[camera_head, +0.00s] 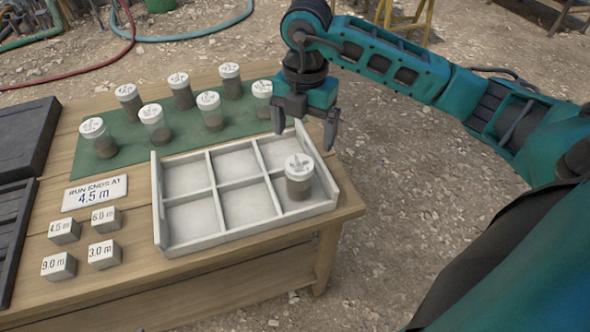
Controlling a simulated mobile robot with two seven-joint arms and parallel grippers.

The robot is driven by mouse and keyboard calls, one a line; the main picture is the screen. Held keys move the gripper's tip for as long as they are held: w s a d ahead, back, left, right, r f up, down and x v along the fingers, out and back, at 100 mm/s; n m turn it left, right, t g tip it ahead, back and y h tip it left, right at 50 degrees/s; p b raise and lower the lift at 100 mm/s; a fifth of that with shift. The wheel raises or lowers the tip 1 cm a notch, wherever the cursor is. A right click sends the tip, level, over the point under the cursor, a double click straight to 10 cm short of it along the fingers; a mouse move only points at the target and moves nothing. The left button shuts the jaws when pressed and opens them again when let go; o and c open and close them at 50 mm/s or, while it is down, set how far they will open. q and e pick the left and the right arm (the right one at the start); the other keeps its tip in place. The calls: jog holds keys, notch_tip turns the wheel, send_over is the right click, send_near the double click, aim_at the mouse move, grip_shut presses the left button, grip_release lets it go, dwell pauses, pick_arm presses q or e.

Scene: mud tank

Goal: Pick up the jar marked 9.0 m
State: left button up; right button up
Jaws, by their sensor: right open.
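Several clear jars with white lids and brown contents stand upright on the green mat (190,137): a front-left jar (105,148), a middle jar (157,129), a back jar (230,86) and a right jar (264,108), among others. Another jar (299,187) stands in the near right compartment of the white tray (161,215). The lids carry dark markings too small to read, so I cannot tell which jar says 9.0 m. My right gripper (305,130) is open and empty, pointing down above the tray's far right corner, apart from the jars. My left gripper is out of view.
The tray's other compartments are empty. A sign (95,194) reads "RUN ENDS AT 4.5 m". Small blocks below it read 4.5 m (64,232), 6.0 m (105,220), 9.0 m (59,266) and 3.0 m (104,255). A dark case (22,137) occupies the table's left.

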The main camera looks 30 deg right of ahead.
aim_at(299, 164)
notch_tip(299, 164, down, 6)
jog(key=shift+s+a, duration=0.1)
jog(key=shift+s, duration=0.05)
jog(key=shift+w+a+f+b, duration=0.15)
jog(key=shift+f+b, duration=0.1)
jog(key=shift+f, duration=1.2)
jog(key=shift+w+a+f+b, duration=0.15)
jog(key=shift+f+b, duration=0.1)
jog(key=shift+f, duration=1.2)
jog(key=shift+s, duration=0.1)
jog(key=shift+c, duration=0.3)
jog(key=c, duration=1.4)
jog(key=shift+r, duration=0.1)
jog(key=shift+c, duration=0.3)
jog(key=shift+r, duration=0.1)
